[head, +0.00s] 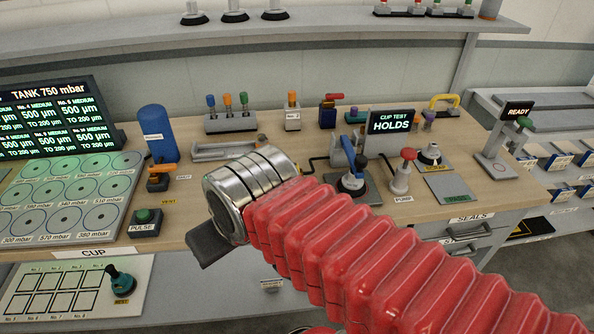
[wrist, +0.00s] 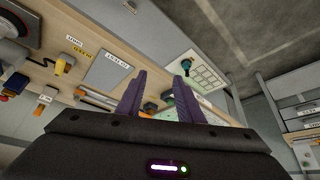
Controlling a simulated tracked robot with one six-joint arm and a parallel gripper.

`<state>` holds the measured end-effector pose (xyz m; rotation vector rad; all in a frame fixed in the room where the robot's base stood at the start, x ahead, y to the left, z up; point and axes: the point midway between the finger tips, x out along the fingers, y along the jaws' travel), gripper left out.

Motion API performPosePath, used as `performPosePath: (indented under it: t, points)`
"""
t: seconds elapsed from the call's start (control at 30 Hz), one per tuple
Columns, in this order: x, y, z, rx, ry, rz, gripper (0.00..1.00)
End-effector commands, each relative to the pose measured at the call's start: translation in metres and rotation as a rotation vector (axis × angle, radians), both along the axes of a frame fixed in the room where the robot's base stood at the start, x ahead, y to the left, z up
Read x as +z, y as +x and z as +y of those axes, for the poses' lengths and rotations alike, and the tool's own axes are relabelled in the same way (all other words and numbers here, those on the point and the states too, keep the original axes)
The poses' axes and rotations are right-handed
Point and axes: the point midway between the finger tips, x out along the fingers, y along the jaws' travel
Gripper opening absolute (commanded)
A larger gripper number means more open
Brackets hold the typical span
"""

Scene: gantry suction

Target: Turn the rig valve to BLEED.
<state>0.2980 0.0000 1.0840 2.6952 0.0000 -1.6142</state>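A small dark block with an orange lever (head: 160,172) stands on the bench beside the blue tank (head: 156,132). It has a white label on its right and a yellow label below it, both too small to read surely. It may be the rig valve; I cannot confirm this. Its lever lies roughly level, towards the right. My gripper (head: 208,244) hangs over the bench's front, right of the green PULSE button (head: 145,216); only a dark part of it shows. In the wrist view my gripper's two purple fingers (wrist: 164,72) stand apart with nothing seen between them.
The CUP TEST screen (head: 391,121) reads HOLDS, behind the red-knobbed PUMP (head: 403,170). A blue block with a red lever (head: 329,110) stands further back. A white board (head: 75,289) with a teal knob (head: 121,282) lies low at the front left. My red-sleeved arm hides the bench's middle front.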

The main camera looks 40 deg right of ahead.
Motion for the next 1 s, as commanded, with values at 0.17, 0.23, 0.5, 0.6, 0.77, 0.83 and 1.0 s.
performPosePath:
  t: [0.17, 0.23, 0.5, 0.6, 0.77, 0.83, 1.0]
  points:
    - [0.003, 0.007, -0.006, -0.021, 0.0, 0.004, 0.38]
    - [0.005, 0.013, -0.014, -0.047, 0.0, 0.009, 0.38]
    - [0.017, 0.057, -0.067, -0.206, 0.004, 0.036, 0.38]
    - [0.02, 0.073, -0.096, -0.274, 0.006, 0.047, 0.38]
    - [0.019, 0.093, -0.149, -0.38, 0.011, 0.066, 0.38]
    - [0.017, 0.101, -0.174, -0.426, 0.015, 0.073, 0.38]
    - [0.011, 0.111, -0.233, -0.53, 0.023, 0.087, 0.38]
